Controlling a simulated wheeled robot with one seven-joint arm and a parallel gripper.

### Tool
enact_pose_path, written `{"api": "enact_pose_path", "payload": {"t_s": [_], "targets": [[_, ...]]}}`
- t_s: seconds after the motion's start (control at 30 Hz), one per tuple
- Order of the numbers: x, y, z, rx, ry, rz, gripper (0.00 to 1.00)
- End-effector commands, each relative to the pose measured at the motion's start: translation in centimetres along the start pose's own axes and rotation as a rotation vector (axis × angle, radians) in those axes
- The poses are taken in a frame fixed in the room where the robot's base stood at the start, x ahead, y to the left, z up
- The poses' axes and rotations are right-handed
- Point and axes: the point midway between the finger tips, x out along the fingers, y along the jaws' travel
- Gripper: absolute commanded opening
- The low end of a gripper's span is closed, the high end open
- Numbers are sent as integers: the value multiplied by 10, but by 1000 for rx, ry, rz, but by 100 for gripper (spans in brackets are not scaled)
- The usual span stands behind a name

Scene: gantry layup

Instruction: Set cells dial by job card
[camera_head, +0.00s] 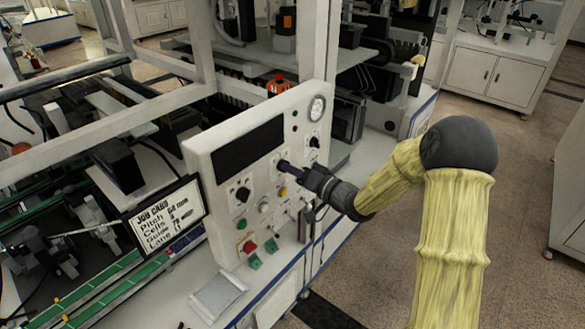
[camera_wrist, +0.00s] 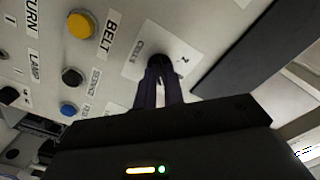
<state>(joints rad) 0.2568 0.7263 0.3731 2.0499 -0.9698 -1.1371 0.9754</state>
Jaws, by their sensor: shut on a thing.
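The control panel (camera_head: 225,165) is a pale upright box with a dark blank display, dials and buttons. My gripper (camera_head: 291,169) reaches in from the right and is shut on a dark dial (camera_head: 283,164) right of the display's lower edge. In the wrist view my gripper's fingers (camera_wrist: 160,82) are closed around the dark dial (camera_wrist: 158,60), hiding most of it. Its white label plate (camera_wrist: 182,60) is mostly covered and hard to read, so its setting is unclear. The job card (camera_head: 160,218) stands left of the panel, listing Pitch, Cells, Guide and Lane; its values are small.
Other black dials (camera_head: 243,193) sit on the panel, with a red button (camera_head: 243,246) and green ones below. In the wrist view a yellow button (camera_wrist: 82,24) marked BELT is close by. A gauge (camera_head: 316,107) and an orange-red stop button (camera_head: 279,84) are above.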

Motion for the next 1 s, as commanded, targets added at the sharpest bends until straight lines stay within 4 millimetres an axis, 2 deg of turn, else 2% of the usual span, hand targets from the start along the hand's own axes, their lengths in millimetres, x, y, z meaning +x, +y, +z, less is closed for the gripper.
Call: {"api": "enact_pose_path", "payload": {"t_s": [0.3,0.33,0.43,0.77,0.87,1.0], "targets": [[0,0,-2,3,5,1,0],[0,0,-2,3,5,1,12],[0,0,-2,2,4,1,32],[-2,0,0,1,2,1,32],[-8,1,0,1,1,2,32],[-26,3,1,0,2,3,32]]}}
